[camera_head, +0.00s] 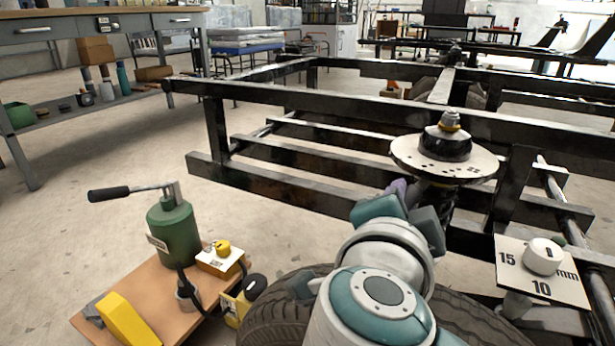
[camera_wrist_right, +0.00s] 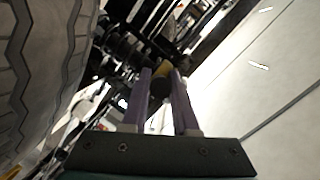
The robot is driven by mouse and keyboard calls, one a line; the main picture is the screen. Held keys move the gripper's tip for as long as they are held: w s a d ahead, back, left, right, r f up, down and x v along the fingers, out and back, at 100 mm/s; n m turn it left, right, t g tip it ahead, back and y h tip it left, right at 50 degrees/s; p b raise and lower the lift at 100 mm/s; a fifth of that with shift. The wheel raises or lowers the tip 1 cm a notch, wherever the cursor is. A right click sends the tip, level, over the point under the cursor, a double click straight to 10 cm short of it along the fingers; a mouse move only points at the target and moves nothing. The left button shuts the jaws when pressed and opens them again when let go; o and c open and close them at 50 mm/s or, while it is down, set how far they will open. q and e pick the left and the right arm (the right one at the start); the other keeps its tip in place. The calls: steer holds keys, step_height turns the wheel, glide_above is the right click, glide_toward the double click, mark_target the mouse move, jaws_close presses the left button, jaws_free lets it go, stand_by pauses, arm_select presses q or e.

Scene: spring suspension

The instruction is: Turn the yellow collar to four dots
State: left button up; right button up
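The suspension strut stands at the right behind the wheel. Its round pale top plate (camera_head: 420,157) carries small dark marks and a black cap with a yellowish ring around its top. In the right wrist view a small yellow and dark part (camera_wrist_right: 161,76), perhaps the yellow collar, sits between my right gripper's fingertips (camera_wrist_right: 161,72). The fingers are apart. I cannot tell whether they touch it. In the head view my right gripper (camera_head: 402,190) is beside the strut below the plate, mostly hidden by its own wrist. The collar's dots cannot be read. My left gripper is not in view.
Black frame rails (camera_head: 345,101) surround the strut. A tyre (camera_head: 275,315) lies in front. A white dial board (camera_head: 515,278) marked 15, 10 and mm is at right. A wooden board (camera_head: 150,290) at left bears a green jack (camera_head: 173,232) and a yellow wedge (camera_head: 125,320).

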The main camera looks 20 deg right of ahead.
jaws_close()
stand_by(0.9)
